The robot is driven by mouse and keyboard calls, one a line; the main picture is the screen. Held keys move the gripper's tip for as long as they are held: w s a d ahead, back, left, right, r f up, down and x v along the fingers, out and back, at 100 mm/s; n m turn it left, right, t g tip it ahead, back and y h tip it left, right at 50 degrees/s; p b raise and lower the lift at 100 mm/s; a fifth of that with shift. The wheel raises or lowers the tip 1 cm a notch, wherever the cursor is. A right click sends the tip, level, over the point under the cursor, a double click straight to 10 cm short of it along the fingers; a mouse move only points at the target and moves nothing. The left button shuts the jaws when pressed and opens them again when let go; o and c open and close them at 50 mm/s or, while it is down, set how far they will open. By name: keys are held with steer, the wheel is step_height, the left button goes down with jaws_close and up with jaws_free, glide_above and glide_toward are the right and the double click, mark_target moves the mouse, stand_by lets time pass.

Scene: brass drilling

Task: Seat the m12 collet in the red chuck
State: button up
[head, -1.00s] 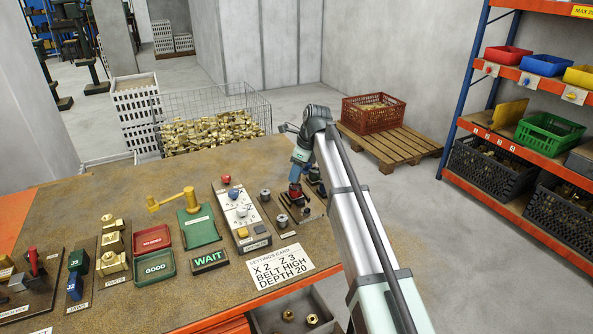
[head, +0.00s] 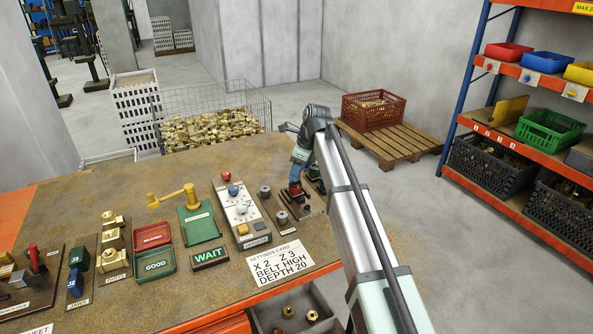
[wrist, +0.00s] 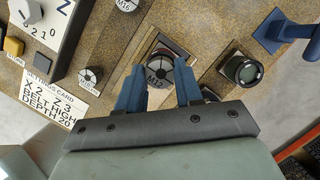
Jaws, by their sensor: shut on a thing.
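The M12 collet (wrist: 157,76) is a grey round piece with a label on its top face. In the wrist view it sits between the two blue fingers of my gripper (wrist: 159,66), which are shut on it. Below it is a dark square plate or recess; I cannot tell whether the collet touches it. In the head view my gripper (head: 299,190) is low over the fixtures at the bench's right side, with red showing near the fingers. I cannot tell whether that red is the chuck. A round dark socket (wrist: 242,70) lies right of my gripper in the wrist view.
The M16 collet (wrist: 126,5) and another labelled collet (wrist: 90,76) stand left of my gripper. The control panel (head: 240,210) and settings card (head: 280,263) are close by on the left. A blue fixture (wrist: 280,30) stands at the right. An open drawer (head: 265,322) lies below the bench's front edge.

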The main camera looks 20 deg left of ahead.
steer(key=shift+f, duration=0.7)
stand_by(0.9)
steer(key=o, duration=1.6)
steer(key=shift+r, duration=0.15)
steer(key=shift+r, duration=3.35)
